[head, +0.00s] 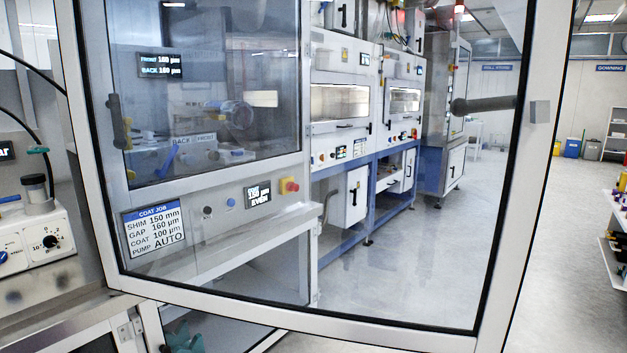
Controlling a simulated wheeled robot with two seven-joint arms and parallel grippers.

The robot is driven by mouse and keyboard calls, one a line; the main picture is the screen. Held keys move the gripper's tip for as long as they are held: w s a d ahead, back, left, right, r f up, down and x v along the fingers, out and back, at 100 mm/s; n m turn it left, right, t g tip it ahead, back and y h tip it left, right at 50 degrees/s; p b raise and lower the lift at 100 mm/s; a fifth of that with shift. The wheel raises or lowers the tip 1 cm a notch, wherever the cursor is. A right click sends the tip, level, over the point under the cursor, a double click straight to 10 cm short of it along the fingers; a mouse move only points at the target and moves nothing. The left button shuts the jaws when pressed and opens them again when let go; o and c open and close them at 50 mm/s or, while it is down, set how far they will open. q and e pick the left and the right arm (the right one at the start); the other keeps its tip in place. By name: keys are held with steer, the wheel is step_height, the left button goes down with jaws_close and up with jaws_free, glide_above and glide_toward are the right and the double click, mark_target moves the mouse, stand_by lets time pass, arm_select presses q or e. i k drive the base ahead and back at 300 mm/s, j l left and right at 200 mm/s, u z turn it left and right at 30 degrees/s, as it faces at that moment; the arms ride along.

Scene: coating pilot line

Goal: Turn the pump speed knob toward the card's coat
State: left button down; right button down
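The job card (153,230) is seen through glass at lower left. It reads SHIM 150 mm, GAP 160 µm, COAT 100 µm, PUMP AUTO. At the left edge a white box (32,236) has a black knob (50,241) with small marks around it and a blue knob (5,258), partly cut off. I cannot tell which knob sets pump speed; the knobs' settings are too small to read surely. Neither of my grippers is in view.
A large glazed door (400,337) with a dark handle (484,104) stands open across the foreground. Behind it are a red and yellow stop button (289,186), a gap display (160,66) reading FRONT and BACK 160 µm, and ovens (340,101). Floor at right is clear.

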mark_target(49, 241)
steer(key=u, duration=1.65)
